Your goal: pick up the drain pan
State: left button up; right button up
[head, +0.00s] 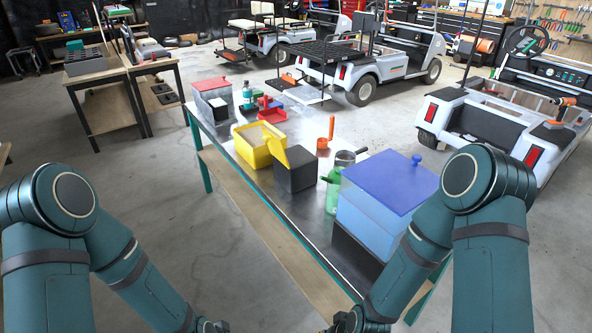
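No thing here is plainly marked as the drain pan. A small round grey metal pan (346,158) with a short handle sits on the long workbench (225,150), behind the blue box, and may be it. Its lower part is hidden by the box and a green bottle (333,190). My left arm reaches down to the bottom edge, left of the bench. My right arm reaches down in front of the blue box's right side. Only dark wrist parts show at the bottom edge. The fingers of both grippers are out of the picture.
A blue lidded box (375,215) fills the bench's near end. A black box (295,172), yellow bin (252,150), orange-handled tool (326,138), red tray (272,115) and red-lidded box (213,102) stand farther along. White carts (365,70) stand behind.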

aim_at(345, 158)
jog(key=z, duration=0.7)
jog(key=l+z, duration=0.55)
jog(key=z, duration=0.25)
jog(key=i+l+z, duration=0.15)
jog(key=i+l, duration=0.15)
jog(key=l, duration=0.15)
jog(key=i+l+z, duration=0.1)
jog(key=i+l, duration=0.15)
jog(key=l, duration=0.15)
jog(key=i+l+z, duration=0.1)
jog(key=i, duration=0.3)
jog(key=i+l+z, duration=0.1)
jog(key=i+l, duration=0.15)
jog(key=i, duration=0.2)
jog(key=i+l+z, duration=0.1)
jog(key=i, duration=0.3)
jog(key=i+u, duration=0.25)
jog(key=i, duration=0.45)
jog(key=i+l+u, duration=0.25)
jog(key=i, duration=0.45)
jog(key=i+j+u, duration=0.1)
jog(key=i+u, duration=1.7)
jog(key=i+l+u, duration=0.15)
jog(key=i+u, duration=0.25)
jog(key=k, duration=0.1)
